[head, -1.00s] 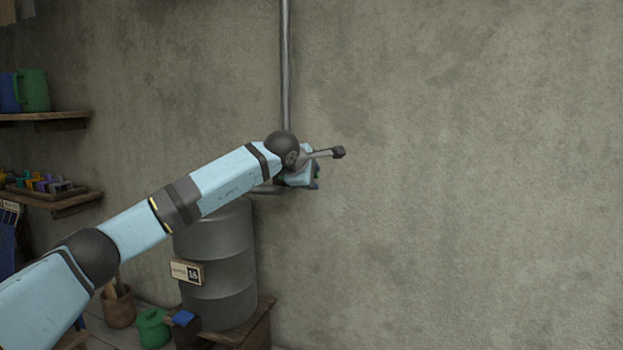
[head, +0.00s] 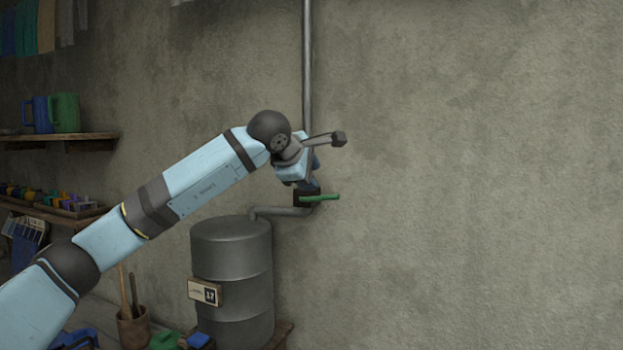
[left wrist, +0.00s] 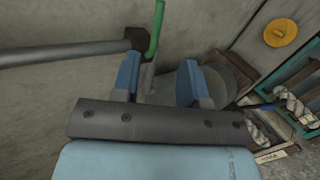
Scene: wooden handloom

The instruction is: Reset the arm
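My left arm reaches in from the left in the head view. Its gripper (head: 308,185) is just above a dark valve block (head: 305,198) with a green lever handle (head: 320,198) on the wall pipe. In the left wrist view, the gripper's two blue fingers (left wrist: 157,82) are spread apart with nothing between them. There the green handle (left wrist: 155,28) rises beyond the fingers, beside the dark block (left wrist: 136,38). Contact with the handle cannot be told. My right gripper is not in view.
A grey metal barrel (head: 232,265) with a number tag (head: 204,292) stands below the valve. A vertical pipe (head: 307,60) runs up the wall. Shelves (head: 80,139) with mugs stand at left. The wall at right is bare. A yellow disc (left wrist: 280,32) shows in the left wrist view.

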